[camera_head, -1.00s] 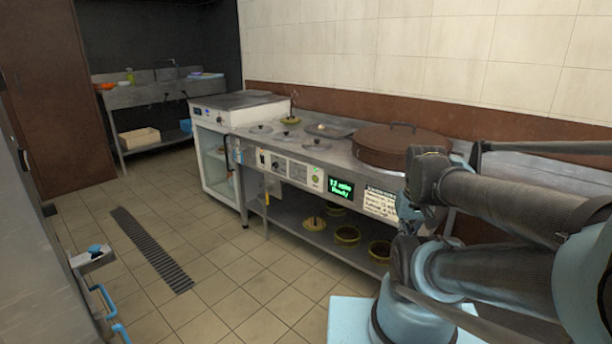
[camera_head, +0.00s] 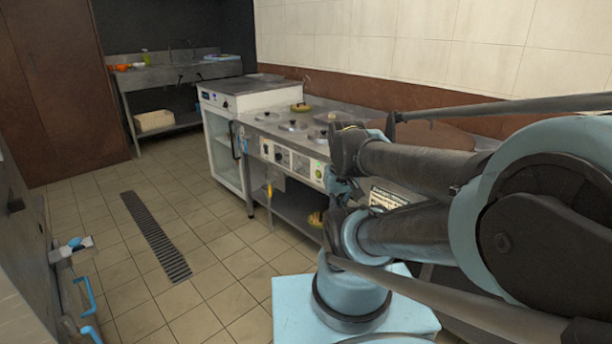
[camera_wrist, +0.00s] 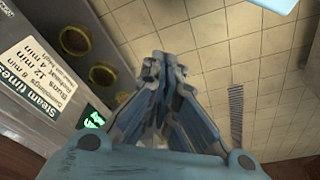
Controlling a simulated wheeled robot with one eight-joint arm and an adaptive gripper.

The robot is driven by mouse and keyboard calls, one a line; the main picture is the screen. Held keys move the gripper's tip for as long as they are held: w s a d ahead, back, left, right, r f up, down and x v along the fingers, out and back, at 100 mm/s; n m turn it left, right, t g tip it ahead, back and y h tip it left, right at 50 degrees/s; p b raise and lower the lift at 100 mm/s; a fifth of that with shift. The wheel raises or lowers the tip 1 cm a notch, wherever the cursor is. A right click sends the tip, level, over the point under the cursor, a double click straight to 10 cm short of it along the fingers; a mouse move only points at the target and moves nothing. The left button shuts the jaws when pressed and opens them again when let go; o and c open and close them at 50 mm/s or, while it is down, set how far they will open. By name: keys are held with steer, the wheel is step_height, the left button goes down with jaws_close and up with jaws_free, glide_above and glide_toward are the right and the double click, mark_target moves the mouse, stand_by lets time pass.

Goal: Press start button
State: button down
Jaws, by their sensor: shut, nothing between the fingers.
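The steamer counter's front panel (camera_head: 290,158) carries knobs and a small round green button (camera_head: 318,173), seen just left of my arm in the head view. I cannot read its label, so I cannot tell whether it is the start button. A display with green text (camera_wrist: 95,118) shows at the lower left of the wrist view; my arm hides it in the head view. My gripper (camera_wrist: 160,66) is shut and empty, with floor beyond its tips. It is beside the counter front, apart from the panel; in the head view my arm largely covers it.
A steam-times sign (camera_wrist: 38,65) is on the counter front. Yellow-rimmed round pots (camera_wrist: 75,40) stand on the low shelf. Lids (camera_head: 293,125) lie on the countertop. A white cabinet (camera_head: 222,150) stands left of it. The tiled floor in front is clear around a drain grate (camera_head: 155,235).

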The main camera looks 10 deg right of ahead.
steer(key=w+r+n+h, duration=0.1)
steer(key=w+r+n, duration=0.2)
steer(key=w+n, duration=0.45)
steer(key=w+r+n+h, duration=0.1)
steer(key=w+r+n, duration=0.35)
steer(key=w, duration=0.55)
steer(key=w+a+f+n, duration=0.2)
steer(key=w+f+n, duration=0.1)
steer(key=w, duration=0.4)
steer(key=w+a+f+n+h, duration=0.1)
steer(key=w+a+f+n, duration=0.1)
steer(key=w+n, duration=0.3)
steer(key=w+a+f+n, duration=0.2)
steer(key=w+f+n, duration=0.2)
steer(key=w, duration=0.5)
steer(key=shift+w+a+n+h, duration=0.2)
steer(key=shift+a+n+h, duration=0.15)
steer(key=shift+n, duration=0.15)
